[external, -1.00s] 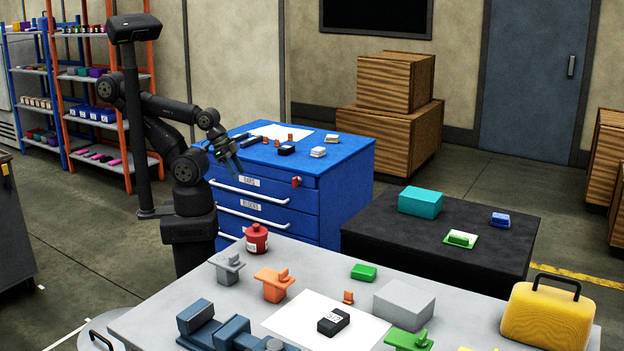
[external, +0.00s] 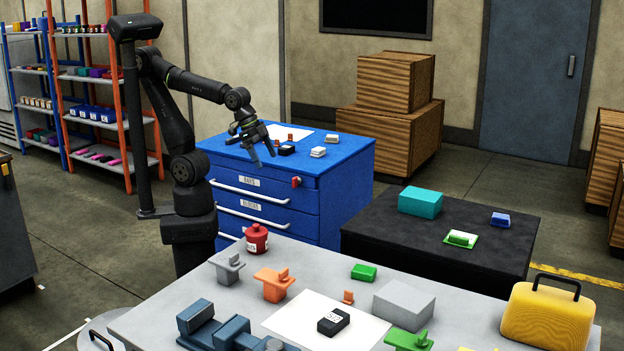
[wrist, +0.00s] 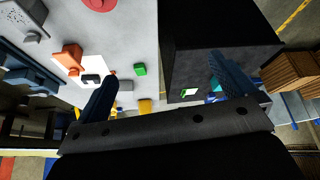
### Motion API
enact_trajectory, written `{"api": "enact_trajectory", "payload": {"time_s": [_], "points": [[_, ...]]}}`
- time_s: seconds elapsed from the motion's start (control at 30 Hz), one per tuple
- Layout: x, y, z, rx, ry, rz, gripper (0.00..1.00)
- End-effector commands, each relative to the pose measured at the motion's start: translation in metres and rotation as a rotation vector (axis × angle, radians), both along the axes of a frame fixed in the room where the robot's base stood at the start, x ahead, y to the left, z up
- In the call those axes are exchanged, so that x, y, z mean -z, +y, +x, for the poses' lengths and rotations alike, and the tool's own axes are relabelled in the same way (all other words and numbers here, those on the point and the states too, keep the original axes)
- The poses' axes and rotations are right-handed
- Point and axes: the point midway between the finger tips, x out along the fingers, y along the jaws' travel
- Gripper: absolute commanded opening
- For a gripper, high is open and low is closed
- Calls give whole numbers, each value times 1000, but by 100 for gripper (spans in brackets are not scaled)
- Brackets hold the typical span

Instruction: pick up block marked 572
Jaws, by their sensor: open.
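A black block (external: 334,321) with a white label lies on a white sheet (external: 285,318) on the grey table. The label's digits are too small to read with certainty. My gripper (external: 263,157) is open and empty, in front of the blue cabinet's top in the external view. In the wrist view its two fingers (wrist: 163,66) are spread wide with nothing between them.
The grey table holds a red canister (external: 257,239), orange (external: 273,285) and grey (external: 228,267) fixtures, a grey box (external: 404,304) and a yellow case (external: 545,318). The black table (external: 380,237) carries a teal box (external: 420,202). Blue drawers (external: 335,202) stand behind.

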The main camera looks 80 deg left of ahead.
Motion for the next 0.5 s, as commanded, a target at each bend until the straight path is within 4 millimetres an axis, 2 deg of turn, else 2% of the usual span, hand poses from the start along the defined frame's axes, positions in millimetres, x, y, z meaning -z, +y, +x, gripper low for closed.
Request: {"api": "enact_trajectory", "payload": {"time_s": [0.03,0.23,0.5], "points": [[-6,-17,11,19,6,3,100],[-22,-87,49,82,15,9,100],[-21,-197,83,167,26,19,100]]}}
